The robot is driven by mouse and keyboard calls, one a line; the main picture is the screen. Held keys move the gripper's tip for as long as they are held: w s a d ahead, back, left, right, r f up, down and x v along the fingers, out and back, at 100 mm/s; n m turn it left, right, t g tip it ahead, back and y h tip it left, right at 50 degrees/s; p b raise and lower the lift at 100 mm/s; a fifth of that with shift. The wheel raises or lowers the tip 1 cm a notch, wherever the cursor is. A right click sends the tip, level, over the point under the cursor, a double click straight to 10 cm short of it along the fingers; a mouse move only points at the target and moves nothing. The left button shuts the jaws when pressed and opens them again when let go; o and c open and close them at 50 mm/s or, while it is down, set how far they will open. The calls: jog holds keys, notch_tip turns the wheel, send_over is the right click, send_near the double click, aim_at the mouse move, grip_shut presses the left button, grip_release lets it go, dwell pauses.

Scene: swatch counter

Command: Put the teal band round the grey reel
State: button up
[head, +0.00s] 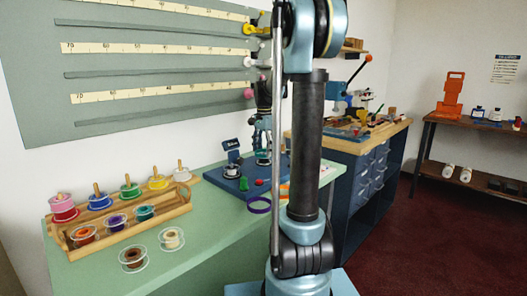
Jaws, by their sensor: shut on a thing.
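My gripper (262,146) is small in the head view, behind my own arm. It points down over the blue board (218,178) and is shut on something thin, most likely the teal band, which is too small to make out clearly. A pale grey reel (263,161) appears to be on the board just below the gripper. I cannot tell whether the band touches it or is around it.
A wooden rack (180,211) with several coloured reels stands left. A brown reel (132,258) and a cream reel (172,238) are in front of it.

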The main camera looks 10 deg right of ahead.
jog(key=shift+f, duration=0.75)
dwell(1.1)
jog(key=o, duration=0.7)
jog(key=shift+o, duration=0.2)
jog(key=shift+r, duration=0.1)
jog(key=shift+r, duration=3.4)
